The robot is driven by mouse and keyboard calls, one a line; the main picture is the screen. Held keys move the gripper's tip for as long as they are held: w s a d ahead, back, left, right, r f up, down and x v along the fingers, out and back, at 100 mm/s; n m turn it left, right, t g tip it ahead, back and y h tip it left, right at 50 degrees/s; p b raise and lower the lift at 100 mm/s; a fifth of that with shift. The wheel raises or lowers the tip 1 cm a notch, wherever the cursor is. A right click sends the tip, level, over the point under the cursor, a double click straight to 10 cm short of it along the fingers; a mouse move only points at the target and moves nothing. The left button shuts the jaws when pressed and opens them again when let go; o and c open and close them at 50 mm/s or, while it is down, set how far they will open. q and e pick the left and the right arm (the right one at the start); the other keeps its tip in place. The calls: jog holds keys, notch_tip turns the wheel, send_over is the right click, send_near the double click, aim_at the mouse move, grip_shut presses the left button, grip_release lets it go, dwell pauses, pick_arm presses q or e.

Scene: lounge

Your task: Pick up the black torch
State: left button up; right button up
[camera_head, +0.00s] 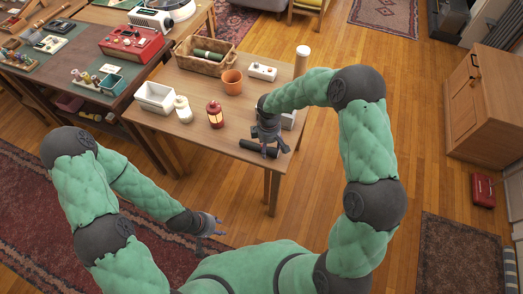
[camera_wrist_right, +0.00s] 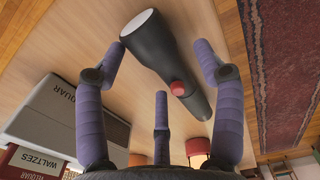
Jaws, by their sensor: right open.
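The black torch (camera_head: 254,147) lies on the small wooden table near its front edge. In the right wrist view the torch (camera_wrist_right: 166,52) shows a pale lens end and a red button on its body. My right gripper (camera_head: 268,148) is just above the torch, pointing down, and partly covers it.
A red lantern (camera_head: 215,114), white jar (camera_head: 183,109), white bin (camera_head: 155,97), terracotta pot (camera_head: 232,81) and basket (camera_head: 205,57) share the table (camera_head: 190,134). A grey box (camera_wrist_right: 62,115) and books (camera_wrist_right: 32,160) lie beside my right gripper.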

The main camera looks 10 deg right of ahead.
jog(key=shift+f, duration=0.6)
jog(key=shift+r, duration=0.1)
grip_shut()
jog(key=shift+r, duration=0.1)
